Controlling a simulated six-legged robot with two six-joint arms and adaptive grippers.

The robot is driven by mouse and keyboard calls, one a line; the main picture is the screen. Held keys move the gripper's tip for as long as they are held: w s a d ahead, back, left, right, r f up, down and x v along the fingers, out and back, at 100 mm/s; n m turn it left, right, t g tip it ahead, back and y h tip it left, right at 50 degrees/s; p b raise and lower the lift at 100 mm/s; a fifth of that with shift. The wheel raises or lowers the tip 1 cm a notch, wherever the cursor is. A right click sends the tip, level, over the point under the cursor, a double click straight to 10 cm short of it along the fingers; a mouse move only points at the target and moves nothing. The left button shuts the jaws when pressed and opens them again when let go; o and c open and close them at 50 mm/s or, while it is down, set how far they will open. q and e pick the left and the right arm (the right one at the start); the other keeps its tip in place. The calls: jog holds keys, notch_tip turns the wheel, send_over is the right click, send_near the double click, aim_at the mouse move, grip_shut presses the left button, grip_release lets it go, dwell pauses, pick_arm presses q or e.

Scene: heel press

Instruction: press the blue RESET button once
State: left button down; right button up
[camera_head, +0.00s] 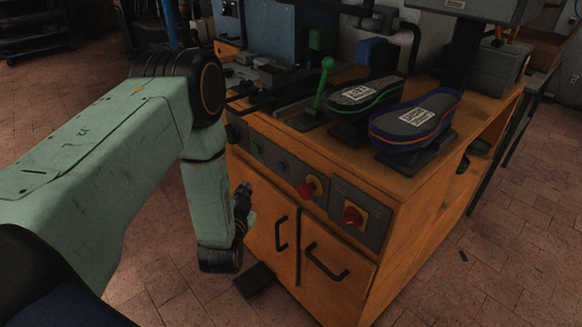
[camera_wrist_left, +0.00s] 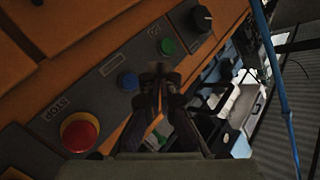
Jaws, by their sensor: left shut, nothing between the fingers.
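The blue button (camera_head: 283,167) sits on the dark control panel on the orange machine's front, between a green button (camera_head: 257,149) and a red stop button (camera_head: 310,187). In the left wrist view the blue button (camera_wrist_left: 128,81) is just left of my fingertips, unobstructed. My left gripper (camera_head: 243,190) is in front of the cabinet, below and left of the blue button in the head view. In the left wrist view its fingers (camera_wrist_left: 160,72) are together and empty, beside the blue button, below the green one. They do not cover the blue button. My right gripper is not in view.
A black knob (camera_wrist_left: 202,18) lies beyond the green button. The red stop button (camera_wrist_left: 80,132) is on the other side of the blue one. A red-yellow switch (camera_head: 352,216) is further right. Cabinet handles (camera_head: 281,233) stick out below the panel. Two shoe soles (camera_head: 415,122) stand on top.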

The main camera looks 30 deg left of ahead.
aim_at(281, 167)
pick_arm(q)
jog(key=w+d+b, duration=0.3)
jog(key=w+b, duration=0.1)
jog(key=w, duration=0.4)
jog(key=shift+r, duration=0.2)
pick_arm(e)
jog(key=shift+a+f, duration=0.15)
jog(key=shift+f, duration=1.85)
pick_arm(q)
jog(key=shift+w, duration=0.15)
jog(key=shift+w+d, duration=0.2)
jog(key=shift+w, duration=0.05)
jog(key=shift+w+d+r, duration=0.1)
jog(key=shift+w+d, duration=0.1)
jog(key=shift+w, duration=0.3)
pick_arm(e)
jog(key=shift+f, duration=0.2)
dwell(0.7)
pick_arm(q)
jog(key=shift+s, duration=0.1)
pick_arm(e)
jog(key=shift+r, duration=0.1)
pick_arm(q)
jog(key=shift+s+a+p, duration=0.35)
jog(key=shift+s+p, duration=0.05)
jog(key=shift+s, duration=0.35)
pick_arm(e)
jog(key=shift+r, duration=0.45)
pick_arm(q)
jog(key=shift+s, duration=0.1)
